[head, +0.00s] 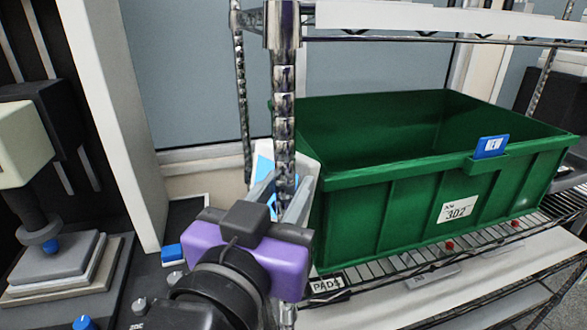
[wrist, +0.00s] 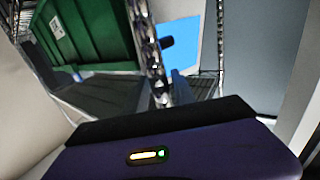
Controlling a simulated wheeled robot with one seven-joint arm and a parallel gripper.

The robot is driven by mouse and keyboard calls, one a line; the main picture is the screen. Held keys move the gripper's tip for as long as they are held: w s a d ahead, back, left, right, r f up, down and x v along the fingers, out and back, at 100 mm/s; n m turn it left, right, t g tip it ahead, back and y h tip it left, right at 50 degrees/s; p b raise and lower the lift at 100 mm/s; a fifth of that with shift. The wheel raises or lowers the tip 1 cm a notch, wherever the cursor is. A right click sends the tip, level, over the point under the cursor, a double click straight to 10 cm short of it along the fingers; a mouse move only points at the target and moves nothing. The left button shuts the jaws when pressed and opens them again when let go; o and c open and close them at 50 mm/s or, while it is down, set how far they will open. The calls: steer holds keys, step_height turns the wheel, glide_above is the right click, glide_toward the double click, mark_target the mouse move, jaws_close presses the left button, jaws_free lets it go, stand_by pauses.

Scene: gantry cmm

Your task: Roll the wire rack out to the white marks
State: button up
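The wire rack is a chrome shelf unit with a ridged front post (head: 284,105) and a wire lower shelf (head: 385,270). The post also crosses the upper middle of the wrist view (wrist: 146,42). My purple gripper (head: 290,190) is at this post, below the upper shelf. Its grey fingers are apart, one on each side of the post in the head view. A finger shows just right of the post in the wrist view (wrist: 180,86). I see no clear grip on the post. The white marks cannot be made out in either view.
A green bin (head: 400,205) labelled 302 sits on the rack's lower shelf, right of my gripper. A dark bench (head: 115,285) with blue-topped parts and a stacked plate fixture (head: 55,265) is at left. A pale upright (head: 115,110) stands behind the bench.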

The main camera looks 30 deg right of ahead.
steer(key=shift+p+x, duration=0.3)
steer(key=shift+x, duration=1.15)
steer(key=shift+c, duration=0.4)
jaws_close()
